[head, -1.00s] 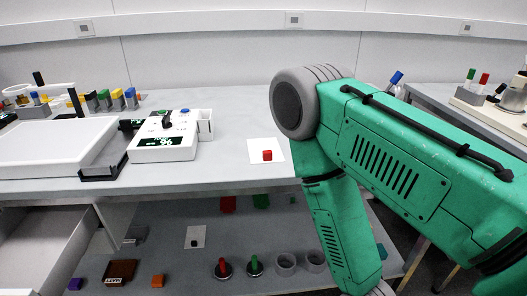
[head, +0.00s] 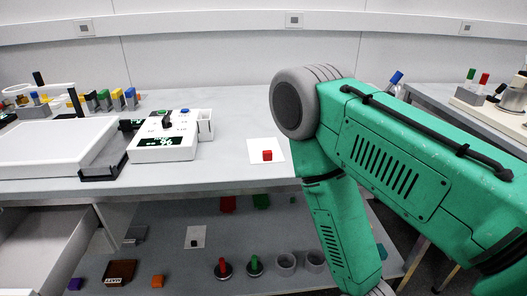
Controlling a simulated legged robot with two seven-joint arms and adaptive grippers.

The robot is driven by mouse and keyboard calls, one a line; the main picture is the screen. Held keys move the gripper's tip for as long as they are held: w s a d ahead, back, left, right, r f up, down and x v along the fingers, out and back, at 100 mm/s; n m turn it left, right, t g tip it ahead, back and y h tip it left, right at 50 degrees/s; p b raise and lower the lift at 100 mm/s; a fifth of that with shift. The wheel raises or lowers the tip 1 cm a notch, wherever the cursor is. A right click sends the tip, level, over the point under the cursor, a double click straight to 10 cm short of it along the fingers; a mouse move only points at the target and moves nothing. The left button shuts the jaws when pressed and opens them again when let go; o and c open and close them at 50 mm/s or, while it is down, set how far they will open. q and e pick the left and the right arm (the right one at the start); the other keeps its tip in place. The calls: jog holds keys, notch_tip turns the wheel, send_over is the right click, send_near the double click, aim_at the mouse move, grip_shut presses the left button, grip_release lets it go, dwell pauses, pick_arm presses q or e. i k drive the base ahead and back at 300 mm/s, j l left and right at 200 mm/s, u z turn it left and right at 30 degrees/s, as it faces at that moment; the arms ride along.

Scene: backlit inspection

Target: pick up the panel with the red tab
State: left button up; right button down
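A thin white square panel (head: 259,145) lies flat on the grey bench top, with a small red block-like tab (head: 267,155) standing on it near its front edge. My green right arm comes in from the right and bends down in front of the bench, just right of the red-tabbed panel. Its gripper is below the picture's lower edge. My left gripper and arm are not in view.
A white control box (head: 165,140) with a lit display stands left of the red-tabbed panel, and a white light table (head: 50,145) is further left. Bench space around the panel is clear.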

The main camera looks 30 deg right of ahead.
aim_at(264, 146)
jog(key=z, duration=0.8)
jog(key=k+j, duration=0.05)
